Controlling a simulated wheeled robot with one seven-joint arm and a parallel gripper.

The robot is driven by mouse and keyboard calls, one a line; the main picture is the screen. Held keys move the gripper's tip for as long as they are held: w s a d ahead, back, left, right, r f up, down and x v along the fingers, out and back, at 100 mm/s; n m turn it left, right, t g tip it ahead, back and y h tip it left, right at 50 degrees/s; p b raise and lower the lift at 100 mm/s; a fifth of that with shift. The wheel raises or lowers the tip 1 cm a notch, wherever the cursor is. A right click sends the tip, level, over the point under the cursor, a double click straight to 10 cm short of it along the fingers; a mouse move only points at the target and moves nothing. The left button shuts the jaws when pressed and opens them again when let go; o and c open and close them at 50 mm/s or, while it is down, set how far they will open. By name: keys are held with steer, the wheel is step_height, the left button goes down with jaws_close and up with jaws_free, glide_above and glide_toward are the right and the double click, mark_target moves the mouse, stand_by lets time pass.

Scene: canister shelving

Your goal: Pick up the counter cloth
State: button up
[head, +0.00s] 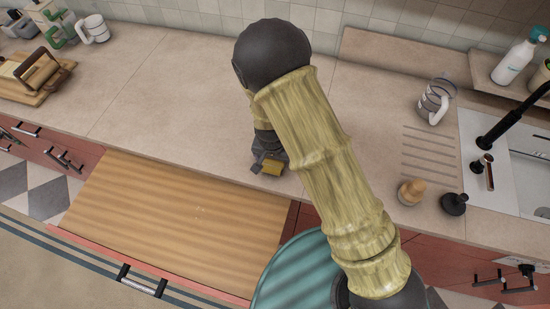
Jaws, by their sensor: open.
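My gripper (266,162) is at the front part of the beige counter, close to its surface, below my arm's bend. Its jaws are open. A small yellow piece (273,168) shows right at the fingers; it may be the counter cloth, but it is too small and too covered to be sure. I cannot tell whether it lies between the fingers or touches them. No other cloth is plain to see on the counter, and my arm hides a strip of it.
An open drawer (175,215) with a wooden surface juts out below the counter's front edge. On the right stand a mug (436,101), a wooden-topped item (411,192), a black stopper (454,204) and the sink (528,165). A cutting board (20,92) lies far left. The counter left of my gripper is clear.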

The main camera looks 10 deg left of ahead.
mark_target(274, 161)
steer(key=shift+c, duration=0.4)
steer(key=c, duration=1.1)
steer(key=shift+o, duration=0.2)
step_height(274, 161, up, 10)
steer(key=b, duration=0.1)
steer(key=o, duration=0.4)
steer(key=shift+c, duration=1.1)
